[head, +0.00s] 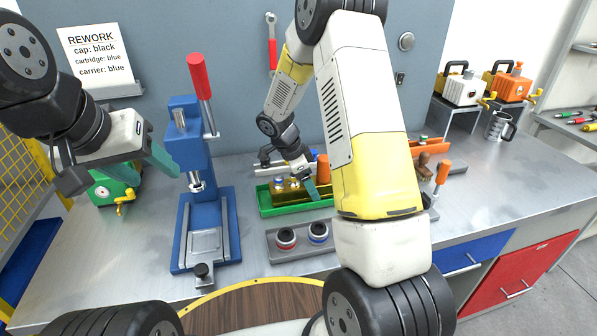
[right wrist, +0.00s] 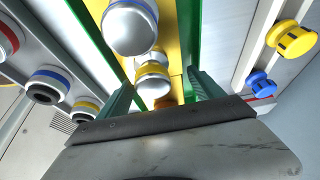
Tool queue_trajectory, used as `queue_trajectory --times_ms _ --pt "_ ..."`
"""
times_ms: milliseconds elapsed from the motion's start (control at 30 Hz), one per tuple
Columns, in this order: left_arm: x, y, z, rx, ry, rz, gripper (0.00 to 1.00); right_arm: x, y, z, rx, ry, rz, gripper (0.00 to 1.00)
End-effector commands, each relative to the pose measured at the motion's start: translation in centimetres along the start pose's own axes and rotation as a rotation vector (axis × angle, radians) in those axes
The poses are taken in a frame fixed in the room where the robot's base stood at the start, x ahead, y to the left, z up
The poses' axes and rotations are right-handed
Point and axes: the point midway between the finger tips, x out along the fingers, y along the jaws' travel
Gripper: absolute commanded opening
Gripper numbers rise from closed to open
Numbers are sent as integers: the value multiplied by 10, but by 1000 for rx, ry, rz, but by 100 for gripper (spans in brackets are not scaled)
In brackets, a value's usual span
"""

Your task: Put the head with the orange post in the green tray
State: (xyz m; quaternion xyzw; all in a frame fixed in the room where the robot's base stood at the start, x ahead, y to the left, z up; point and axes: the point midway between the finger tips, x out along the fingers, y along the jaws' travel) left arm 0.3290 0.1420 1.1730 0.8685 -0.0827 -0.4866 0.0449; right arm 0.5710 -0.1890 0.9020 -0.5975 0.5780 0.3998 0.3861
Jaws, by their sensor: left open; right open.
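The green tray (head: 266,201) lies on the bench in the middle of the head view; its green wall (right wrist: 187,30) shows in the right wrist view. My left gripper (head: 160,158) is open and empty beside the blue press.
A blue press (head: 203,220) with a red lever stands left of the tray. A grey rack (head: 300,250) with red and blue ringed parts lies in front. An orange-handled tool (head: 442,172) is at right. White (head: 460,88) and orange (head: 510,87) tapped units stand back right.

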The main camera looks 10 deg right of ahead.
Motion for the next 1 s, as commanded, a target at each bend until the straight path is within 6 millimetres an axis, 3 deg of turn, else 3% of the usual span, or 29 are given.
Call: queue_trajectory --times_ms 167,500,767,867,1000 --pt "0 0 0 0 0 0 54 -20 -2 0 -1 0 -5 76" --pt "0 0 0 0 0 0 54 -91 -1 0 1 -1 -4 76" --pt "0 0 0 0 0 0 54 -120 0 -2 -4 -3 -3 76" --pt "0 0 0 0 0 0 54 -133 8 -8 -49 -29 -15 76" --pt "0 0 0 0 0 0 54 -165 37 -26 -225 -114 -73 76"
